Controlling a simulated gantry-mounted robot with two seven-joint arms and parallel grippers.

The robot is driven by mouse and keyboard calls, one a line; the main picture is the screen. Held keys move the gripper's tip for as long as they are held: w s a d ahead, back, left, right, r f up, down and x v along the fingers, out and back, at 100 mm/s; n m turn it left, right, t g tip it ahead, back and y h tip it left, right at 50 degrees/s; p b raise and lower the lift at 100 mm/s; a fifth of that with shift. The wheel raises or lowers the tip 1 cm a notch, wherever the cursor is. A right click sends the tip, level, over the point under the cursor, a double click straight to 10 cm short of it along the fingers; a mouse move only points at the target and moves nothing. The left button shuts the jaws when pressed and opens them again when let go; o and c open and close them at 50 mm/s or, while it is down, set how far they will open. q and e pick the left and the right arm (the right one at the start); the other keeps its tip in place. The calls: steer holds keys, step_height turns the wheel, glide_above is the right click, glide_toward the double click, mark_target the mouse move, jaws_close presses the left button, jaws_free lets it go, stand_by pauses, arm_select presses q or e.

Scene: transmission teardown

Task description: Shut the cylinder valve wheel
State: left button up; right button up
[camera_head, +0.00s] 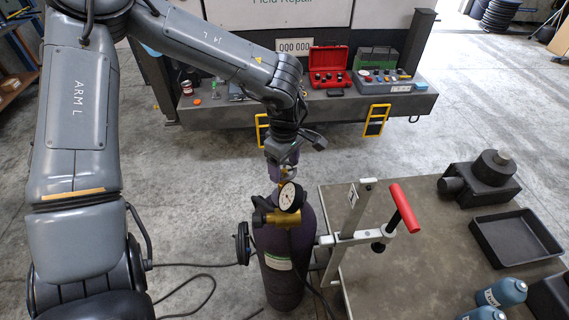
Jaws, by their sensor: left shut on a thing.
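A dark purple gas cylinder (283,275) stands upright at the lower middle, left of a workbench. A brass regulator (275,217) with a round white-faced gauge (290,197) sits at its top. My left gripper (287,171) reaches down from above to the valve, just above and behind the gauge. It is shut on the cylinder valve wheel, which is mostly hidden by the gripper and wrist. How far the wheel is turned cannot be seen. My right gripper is not in view.
The workbench (400,285) at right carries a red-handled clamp (403,208), a black tray (517,238), a dark housing (480,179) and blue bottles (502,293). A black hose (185,266) lies on the floor. A truck bed (330,105) with tool cases stands behind.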

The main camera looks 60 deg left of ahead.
mark_target(284, 170)
arm_select(q)
steer(key=shift+m, duration=1.1)
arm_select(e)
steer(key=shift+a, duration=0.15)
arm_select(q)
steer(key=o, duration=1.1)
steer(key=shift+c, duration=0.2)
step_height(284, 170, up, 11)
steer(key=shift+f, duration=0.1)
